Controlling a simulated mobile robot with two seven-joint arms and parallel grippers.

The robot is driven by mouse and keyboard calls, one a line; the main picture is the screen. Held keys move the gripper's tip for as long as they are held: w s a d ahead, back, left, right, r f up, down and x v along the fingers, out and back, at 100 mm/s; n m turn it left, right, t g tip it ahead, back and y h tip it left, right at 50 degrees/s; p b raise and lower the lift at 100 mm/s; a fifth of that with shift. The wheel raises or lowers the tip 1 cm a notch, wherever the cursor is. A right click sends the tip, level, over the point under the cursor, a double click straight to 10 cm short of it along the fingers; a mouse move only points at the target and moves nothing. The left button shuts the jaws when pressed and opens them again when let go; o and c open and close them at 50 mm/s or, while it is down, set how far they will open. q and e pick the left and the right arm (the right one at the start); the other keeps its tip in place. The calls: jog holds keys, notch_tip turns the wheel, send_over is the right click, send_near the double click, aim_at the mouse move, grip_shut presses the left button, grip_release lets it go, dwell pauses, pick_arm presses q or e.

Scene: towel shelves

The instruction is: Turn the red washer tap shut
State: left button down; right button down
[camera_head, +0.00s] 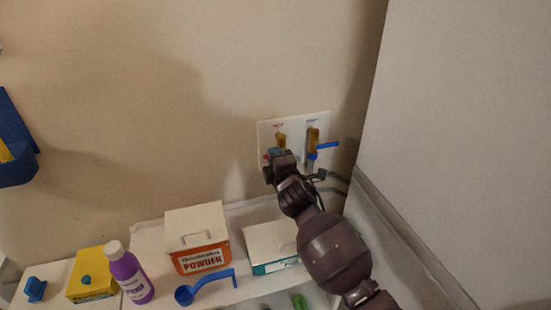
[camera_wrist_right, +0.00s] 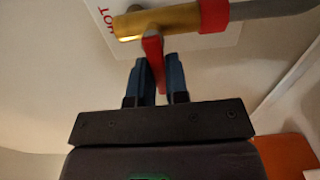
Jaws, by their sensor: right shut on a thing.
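The red washer tap has a brass body (camera_head: 281,137) on the left of a white wall plate, under red lettering. In the right wrist view its brass body (camera_wrist_right: 165,21) lies across the top, with a red collar and grey hose at the right. Its red handle (camera_wrist_right: 153,60) sticks out from the brass down between the two blue-grey fingers of my right gripper (camera_wrist_right: 158,76). In the head view my right gripper (camera_head: 278,155) covers most of the handle, so its exact angle is hard to tell. My left gripper is not in view.
A second brass tap with a blue handle (camera_head: 326,145) sits close by on the right of the white plate (camera_head: 266,129). Below stand a powder box (camera_head: 203,262), a blue scoop (camera_head: 185,295), a purple bottle (camera_head: 130,278) and a yellow box (camera_head: 91,288). A pale panel (camera_head: 460,130) rises at right.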

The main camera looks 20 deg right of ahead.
jog(key=shift+r, duration=0.1)
dwell(0.5)
jog(key=c, duration=1.1)
grip_release()
jog(key=shift+s, duration=0.1)
jog(key=s, duration=0.5)
jog(key=s+b, duration=0.1)
jog(key=s, duration=0.4)
jog(key=shift+s+d, duration=0.2)
jog(key=shift+s, duration=0.15)
